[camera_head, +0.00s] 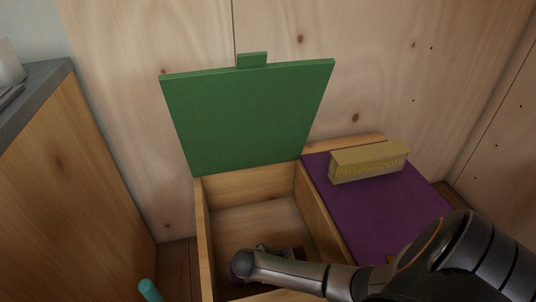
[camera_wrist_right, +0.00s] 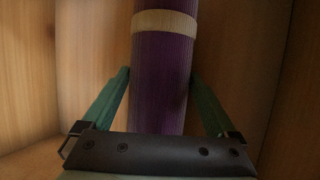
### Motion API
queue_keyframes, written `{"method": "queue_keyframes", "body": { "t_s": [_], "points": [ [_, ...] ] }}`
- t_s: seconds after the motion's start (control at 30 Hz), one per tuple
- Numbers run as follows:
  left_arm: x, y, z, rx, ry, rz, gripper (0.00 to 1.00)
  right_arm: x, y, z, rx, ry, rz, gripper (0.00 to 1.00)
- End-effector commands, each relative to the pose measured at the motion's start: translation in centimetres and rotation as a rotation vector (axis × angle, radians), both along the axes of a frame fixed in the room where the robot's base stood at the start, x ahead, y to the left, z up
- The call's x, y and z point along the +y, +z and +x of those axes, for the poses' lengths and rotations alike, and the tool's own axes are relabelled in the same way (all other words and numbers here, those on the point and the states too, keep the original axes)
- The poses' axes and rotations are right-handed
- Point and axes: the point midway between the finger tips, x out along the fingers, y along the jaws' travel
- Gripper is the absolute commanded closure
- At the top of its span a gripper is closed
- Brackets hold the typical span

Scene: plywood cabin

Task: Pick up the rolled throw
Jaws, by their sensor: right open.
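The rolled throw (camera_wrist_right: 160,80) is a ribbed purple roll with a pale tan band near the top of the right wrist view. My right gripper (camera_wrist_right: 158,74) is open, with one green finger on each side of the roll. I cannot tell whether either finger touches it. In the head view my right arm reaches into the open wooden compartment and hides most of the throw; a bit of purple (camera_head: 235,268) shows beside it. A teal tip (camera_head: 149,290) at the bottom left may belong to my left gripper; its jaws are not shown.
The green lid (camera_head: 248,115) stands raised behind the compartment (camera_head: 205,240). To its right, a yellow block (camera_head: 368,163) lies on a purple lid (camera_head: 365,215). A wooden cabinet (camera_head: 85,190) with a grey top stands at left. Compartment walls are close around the right gripper.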

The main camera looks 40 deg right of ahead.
Motion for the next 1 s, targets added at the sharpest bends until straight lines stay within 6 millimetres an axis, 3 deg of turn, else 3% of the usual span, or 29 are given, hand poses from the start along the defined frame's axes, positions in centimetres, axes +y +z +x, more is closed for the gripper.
{"method": "queue_keyframes", "body": {
  "t_s": [0.07, 0.3, 1.0],
  "points": [
    [-0.11, -0.81, 0.05, 0.005, 0.001, 0.004, 0.50, -0.35, -0.76, 0.13, -0.001, 0.001, 0.000, 0.07],
    [-0.18, -0.57, 0.03, 0.006, 0.002, -0.004, 0.50, -0.36, -0.58, 0.15, -0.002, 0.001, 0.001, 0.09],
    [-0.07, -0.57, 0.03, 0.005, 0.003, -0.001, 0.50, -0.30, -0.60, 0.12, 0.000, 0.002, 0.001, 0.88]
  ]
}}
